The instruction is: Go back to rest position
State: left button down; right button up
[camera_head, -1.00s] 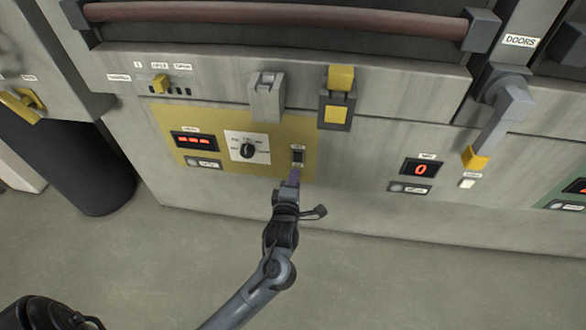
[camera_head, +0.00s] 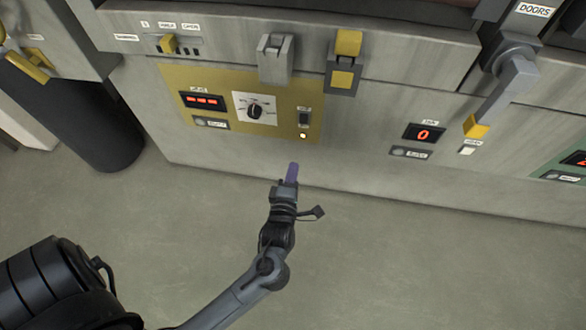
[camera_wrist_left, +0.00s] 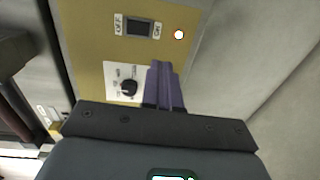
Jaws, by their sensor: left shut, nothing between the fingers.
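My left gripper (camera_head: 291,173) is shut and empty, with its purple fingers held together in front of the machine's yellow panel (camera_head: 262,127). In the head view it is below the panel, apart from it. Its fingers (camera_wrist_left: 164,85) also show in the left wrist view, overlapping the edge of the round knob (camera_wrist_left: 129,88). The black switch (camera_head: 304,119) is on the right of the yellow panel, with a lit lamp (camera_head: 303,135) under it. My right gripper is not in view.
The grey machine front carries a red display (camera_head: 203,101), a display reading 0 (camera_head: 423,133), a grey latch (camera_head: 275,58), and a yellow-tipped lever (camera_head: 497,95) that sticks out. A dark cylinder (camera_head: 98,125) stands at left. The floor (camera_head: 420,250) in front is clear.

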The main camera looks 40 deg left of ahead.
pick_arm(q)
jog(key=s+d+r+m+g+h+p, duration=0.1)
jog(key=s+r+m+h+p, duration=0.3)
jog(key=r+p, duration=0.45)
jog(key=s+d+r+m+g+h+p, duration=0.1)
jog(key=s+r+m+h+p, duration=0.1)
jog(key=r+m+p, duration=0.5)
jog(key=s+d+r+m+g+h+p, duration=0.1)
jog(key=s+d+m+g+h+p, duration=0.15)
jog(key=s+m+g, duration=0.4)
jog(key=s+d+r+m+g+h+p, duration=0.1)
jog(key=s+d+m+g+p, duration=0.2)
jog(key=s+m, duration=0.5)
notch_tip(320, 180, up, 36)
jog(key=w+p, duration=0.1)
jog(key=p, duration=3.6)
jog(key=shift+w+a+r+m+p, duration=0.15)
jog(key=shift+w+a+m+p, duration=0.05)
jog(key=shift+a+m+p, duration=0.2)
